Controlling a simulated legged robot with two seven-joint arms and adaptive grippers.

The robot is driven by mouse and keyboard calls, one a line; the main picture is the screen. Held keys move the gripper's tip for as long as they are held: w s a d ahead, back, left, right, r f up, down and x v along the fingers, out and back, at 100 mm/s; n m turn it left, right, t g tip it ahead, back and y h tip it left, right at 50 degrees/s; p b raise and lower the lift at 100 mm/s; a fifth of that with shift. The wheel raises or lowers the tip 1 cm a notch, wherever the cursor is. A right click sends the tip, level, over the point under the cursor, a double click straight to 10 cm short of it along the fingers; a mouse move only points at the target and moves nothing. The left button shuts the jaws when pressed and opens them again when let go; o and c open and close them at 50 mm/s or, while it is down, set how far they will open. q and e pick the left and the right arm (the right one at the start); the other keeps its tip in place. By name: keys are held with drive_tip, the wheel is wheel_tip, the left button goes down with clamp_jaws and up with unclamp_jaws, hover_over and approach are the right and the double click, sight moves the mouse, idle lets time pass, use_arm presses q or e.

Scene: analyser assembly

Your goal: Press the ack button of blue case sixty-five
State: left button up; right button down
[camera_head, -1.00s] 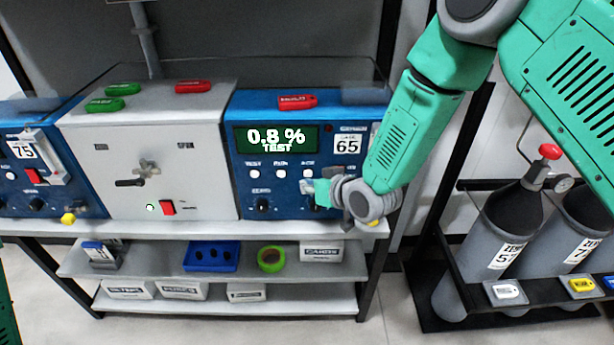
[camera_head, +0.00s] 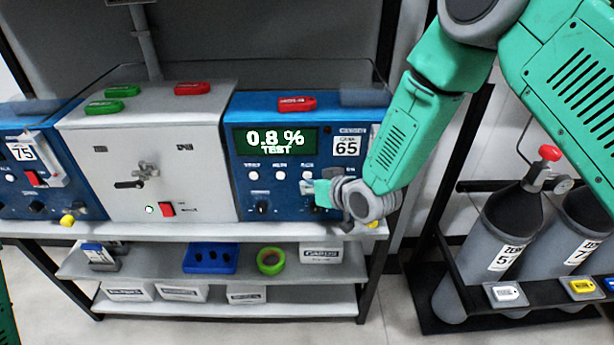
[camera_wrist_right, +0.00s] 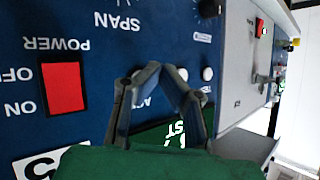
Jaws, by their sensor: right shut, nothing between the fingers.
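Blue case 65 (camera_head: 235,190) stands at the right of the bench. Its lit green display (camera_head: 275,140) reads 0.8 % TEST. Below the display is a row of white buttons; the rightmost one, the ack button (camera_head: 307,175), shows just above my right gripper (camera_head: 310,187). That gripper is shut and empty, with its tips close to the panel. In the right wrist view the gripper (camera_wrist_right: 160,70) covers part of the button row, and part of the ack label (camera_wrist_right: 147,102) shows between the fingers. I cannot tell whether the tips touch the panel. My left gripper is out of view.
The red power switch (camera_wrist_right: 63,88) sits beside the gripper in the right wrist view. A grey cabinet (camera_head: 200,150) and another blue case, 75 (camera_head: 80,180), stand to the left. Coloured tags lie on top. Gas cylinders (camera_head: 490,240) stand at the right.

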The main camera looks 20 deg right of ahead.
drive_tip(key=shift+w, duration=0.1)
idle(0.4)
drive_tip(key=shift+w+d+r, duration=0.1)
drive_tip(key=shift+w, duration=0.15)
drive_tip(key=shift+w+d, duration=0.15)
drive_tip(key=shift+w, duration=0.25)
idle(0.9)
drive_tip(key=shift+s, duration=0.1)
drive_tip(key=shift+s+a, duration=0.25)
drive_tip(key=shift+s, duration=0.45)
drive_tip(key=shift+s, duration=0.1)
drive_tip(key=shift+s+a+p, duration=0.2)
drive_tip(key=shift+s+a, duration=0.05)
drive_tip(key=shift+s, duration=0.5)
drive_tip(key=shift+s+a+p, duration=0.2)
drive_tip(key=shift+s+p, duration=0.05)
drive_tip(key=shift+s, duration=0.55)
drive_tip(key=shift+s+a+p, duration=0.2)
drive_tip(key=shift+s+a, duration=0.05)
drive_tip(key=shift+s, duration=0.5)
